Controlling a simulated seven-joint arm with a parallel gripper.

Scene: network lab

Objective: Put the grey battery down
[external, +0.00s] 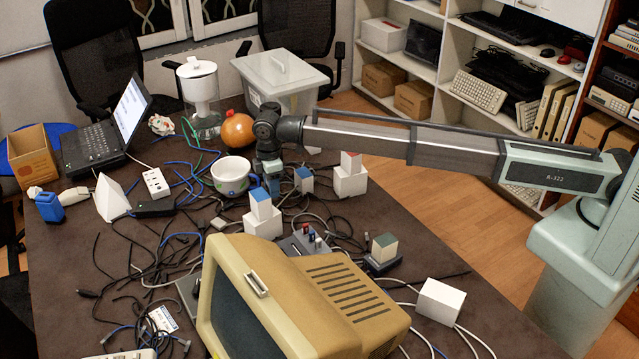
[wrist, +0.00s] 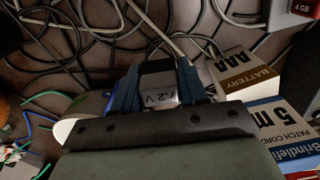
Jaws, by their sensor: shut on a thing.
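My gripper (external: 271,182) hangs over the cluttered table, just right of a white mug (external: 231,177). In the wrist view its two blue fingers (wrist: 156,90) are shut on the grey battery (wrist: 161,86), which has a dark upper part and is marked 7.2 V. In the external view the battery is too small to make out between the fingers. I cannot tell whether its lower end touches anything.
In the wrist view, a white AAA battery box (wrist: 238,76) and a patch cord box (wrist: 285,122) stand close on the right. Dark and grey cables (wrist: 75,40) cover the table around them. In the external view, a beige monitor (external: 300,300) fills the front.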

